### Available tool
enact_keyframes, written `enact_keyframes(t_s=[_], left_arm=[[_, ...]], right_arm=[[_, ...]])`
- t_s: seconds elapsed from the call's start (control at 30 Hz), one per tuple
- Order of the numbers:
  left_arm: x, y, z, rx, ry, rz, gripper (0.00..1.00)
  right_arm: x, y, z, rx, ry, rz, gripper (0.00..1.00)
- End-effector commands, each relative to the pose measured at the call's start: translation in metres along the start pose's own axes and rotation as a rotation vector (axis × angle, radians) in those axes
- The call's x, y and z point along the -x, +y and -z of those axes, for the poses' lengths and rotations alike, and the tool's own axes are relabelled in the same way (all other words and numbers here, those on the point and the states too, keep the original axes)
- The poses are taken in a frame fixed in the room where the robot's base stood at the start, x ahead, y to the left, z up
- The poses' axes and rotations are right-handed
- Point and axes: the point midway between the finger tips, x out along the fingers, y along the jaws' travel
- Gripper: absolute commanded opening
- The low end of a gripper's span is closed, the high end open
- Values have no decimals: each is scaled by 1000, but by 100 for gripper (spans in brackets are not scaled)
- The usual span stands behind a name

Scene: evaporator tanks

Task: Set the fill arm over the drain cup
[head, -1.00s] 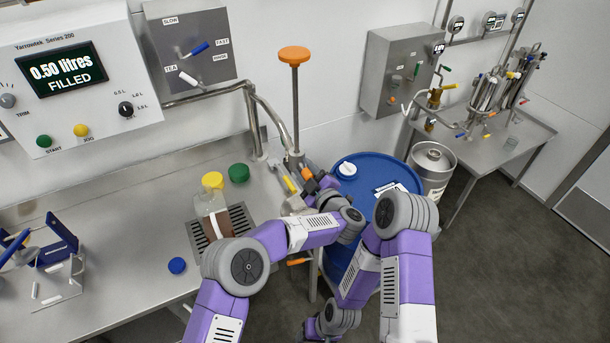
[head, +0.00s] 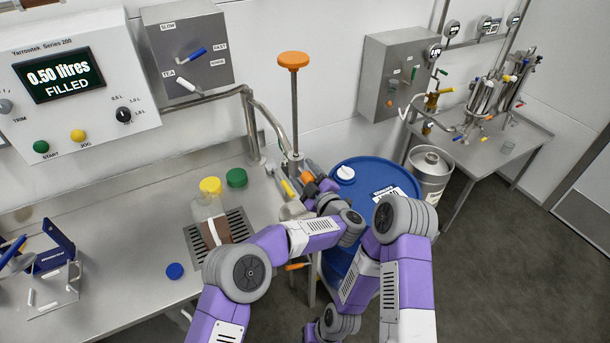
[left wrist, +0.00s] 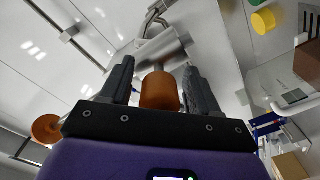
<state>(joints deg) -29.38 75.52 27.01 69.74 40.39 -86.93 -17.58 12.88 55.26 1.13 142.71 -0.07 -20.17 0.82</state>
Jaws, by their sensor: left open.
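My left gripper (head: 316,186) is at the bench's right edge. An orange grip (head: 307,175) shows beside its jaws. In the left wrist view the open jaws (left wrist: 159,85) stand on either side of this orange grip (left wrist: 159,91), with gaps showing. A steel cylinder (left wrist: 158,50) lies just beyond it; this looks like part of the fill arm. In the head view, steel parts with a yellow piece (head: 287,188) sit beside the gripper, under the steel pipe (head: 271,119). My gripper partly hides them. I cannot make out the drain cup surely. My right gripper is not in view.
An orange-topped upright rod (head: 294,90) rises near my gripper. A blue drum (head: 348,200) stands right of the bench.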

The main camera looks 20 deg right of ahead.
Motion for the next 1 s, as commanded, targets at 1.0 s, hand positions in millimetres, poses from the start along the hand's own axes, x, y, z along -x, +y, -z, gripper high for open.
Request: enact_keyframes(t_s=[1.0], left_arm=[[0, 71, 71, 0, 1, 0, 61]], right_arm=[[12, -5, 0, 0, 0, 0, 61]])
